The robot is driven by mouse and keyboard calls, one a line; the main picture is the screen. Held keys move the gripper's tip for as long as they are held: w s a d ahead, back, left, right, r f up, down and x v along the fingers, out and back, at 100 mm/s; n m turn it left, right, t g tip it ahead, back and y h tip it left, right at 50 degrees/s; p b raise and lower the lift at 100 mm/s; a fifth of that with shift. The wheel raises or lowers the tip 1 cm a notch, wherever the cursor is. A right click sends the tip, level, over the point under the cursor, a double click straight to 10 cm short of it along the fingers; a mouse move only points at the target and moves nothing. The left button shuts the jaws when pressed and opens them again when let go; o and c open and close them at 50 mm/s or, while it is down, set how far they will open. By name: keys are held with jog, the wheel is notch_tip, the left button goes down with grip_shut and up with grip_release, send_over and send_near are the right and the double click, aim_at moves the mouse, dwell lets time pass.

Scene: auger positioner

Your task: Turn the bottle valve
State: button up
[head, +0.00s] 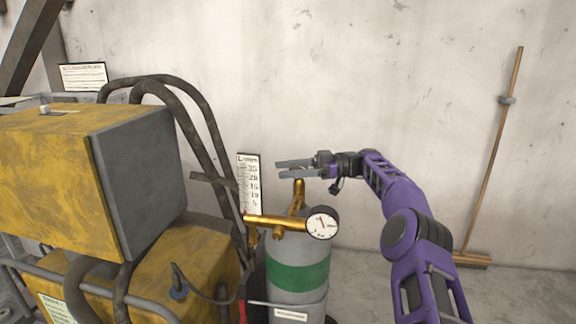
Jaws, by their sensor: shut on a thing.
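A grey gas bottle (297,264) with a green band stands upright at the lower middle of the head view. Its brass bottle valve (299,190) rises at the top, with a brass cross pipe and a round white gauge (322,223) in front. My gripper (296,170) comes in from the right, its two grey fingers pointing left at the top of the valve. The fingers are shut on the valve top, with a gap showing between them. The front finger hides the exact contact.
A yellow machine (45,178) with a grey side and dark hoses (190,135) fills the left. A white scale board (249,185) stands behind the bottle. A broom (493,150) leans on the concrete wall at right. The wall area above my gripper is clear.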

dwell(0.4)
jog(key=o, duration=1.4)
jog(key=shift+c, duration=0.2)
jog(key=shift+d, duration=0.1)
